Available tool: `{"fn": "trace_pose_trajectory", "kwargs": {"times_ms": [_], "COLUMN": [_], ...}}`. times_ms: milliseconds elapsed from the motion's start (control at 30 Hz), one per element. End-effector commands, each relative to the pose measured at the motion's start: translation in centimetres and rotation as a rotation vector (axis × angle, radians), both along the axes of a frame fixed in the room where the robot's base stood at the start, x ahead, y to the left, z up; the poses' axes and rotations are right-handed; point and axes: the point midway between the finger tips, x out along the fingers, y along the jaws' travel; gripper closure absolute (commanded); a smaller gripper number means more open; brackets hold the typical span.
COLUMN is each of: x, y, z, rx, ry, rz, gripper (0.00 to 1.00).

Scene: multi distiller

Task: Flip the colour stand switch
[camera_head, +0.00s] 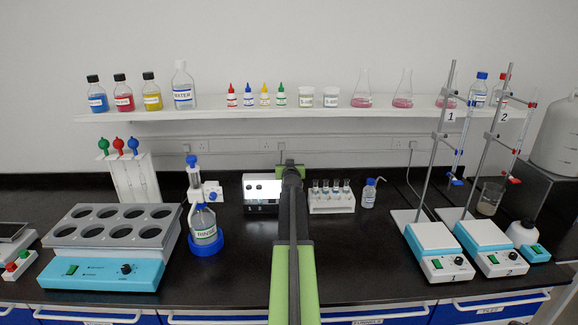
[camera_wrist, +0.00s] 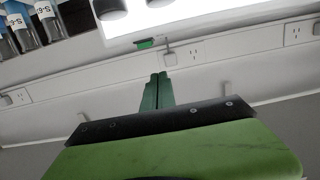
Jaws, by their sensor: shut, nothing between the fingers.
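The colour stand (camera_head: 262,188) appears to be the dark box with a lit white panel at mid-bench, just left of my arm. In the wrist view the lit white panel (camera_wrist: 180,14) shows at the top edge, with dark round parts cut off by the frame. A small green switch (camera_wrist: 145,43) sits at the panel's lower edge. My gripper (camera_wrist: 158,77) is shut and empty, its green fingertips pointing toward the switch with a visible gap in the picture. In the head view my arm hides the stand's right side, and the switch cannot be made out.
A white tube rack (camera_head: 331,202) stands right of my arm; labelled tubes (camera_wrist: 45,18) show in the wrist view. A bottle shelf (camera_head: 210,114) runs above. The bench front around my arm is clear.

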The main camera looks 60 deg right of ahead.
Motion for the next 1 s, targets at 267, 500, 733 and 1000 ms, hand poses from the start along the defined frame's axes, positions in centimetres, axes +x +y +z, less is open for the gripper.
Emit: {"fn": "trace_pose_trajectory", "kwargs": {"times_ms": [267, 500, 733, 1000], "x": [-3.7, -5.1, -5.0, -4.9], "y": [5.6, 8.0, 8.0, 8.0], "z": [3.2, 4.0, 3.9, 3.9], "rx": [0.0, 0.0, 0.0, 0.0], "ry": [0.0, 0.0, 0.0, 0.0], "rz": [0.0, 0.003, 0.004, 0.004], "gripper": [1.0, 1.0, 1.0, 1.0]}}
